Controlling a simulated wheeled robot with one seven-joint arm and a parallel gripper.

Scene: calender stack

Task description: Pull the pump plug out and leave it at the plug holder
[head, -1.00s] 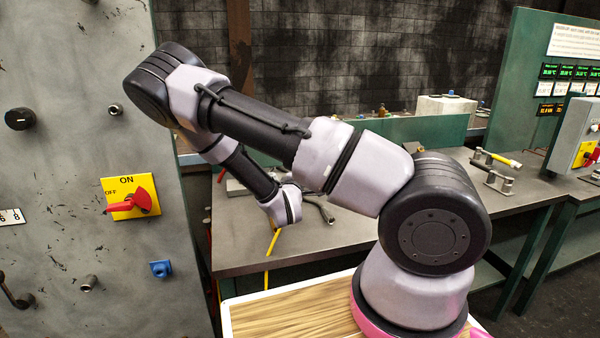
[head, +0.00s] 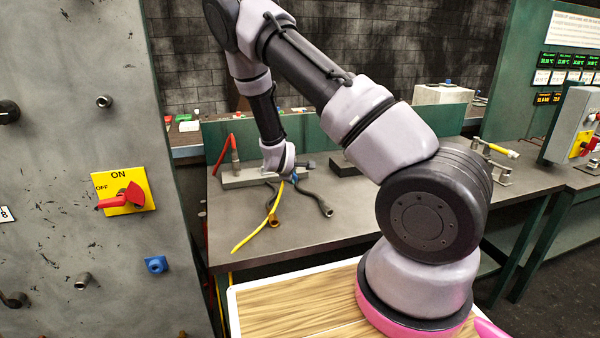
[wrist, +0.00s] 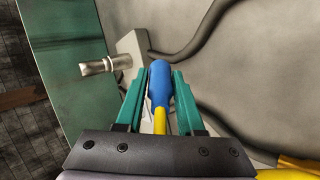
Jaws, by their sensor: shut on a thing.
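My gripper (wrist: 160,90) has its two green fingers shut on a blue plug (wrist: 159,83) with a yellow cable (wrist: 160,122). In the head view the plug (head: 294,178) shows as a small blue spot below my wrist, above the workbench. The yellow cable (head: 258,226) hangs from it to the left. A light grey block (head: 243,178) lies on the bench just left of my wrist, with a red-cabled plug (head: 235,160) standing at it. In the wrist view a metal fitting (wrist: 105,65) sticks out from a pale block (wrist: 133,48). I cannot tell which thing is the plug holder.
The grey panel (head: 75,200) at left carries a red-handled ON/OFF switch (head: 124,191) and a blue socket (head: 156,265). Dark hoses (head: 315,199) lie on the bench (head: 370,215). A metal bracket with a yellow cable (head: 500,150) stands at right. The bench front is fairly clear.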

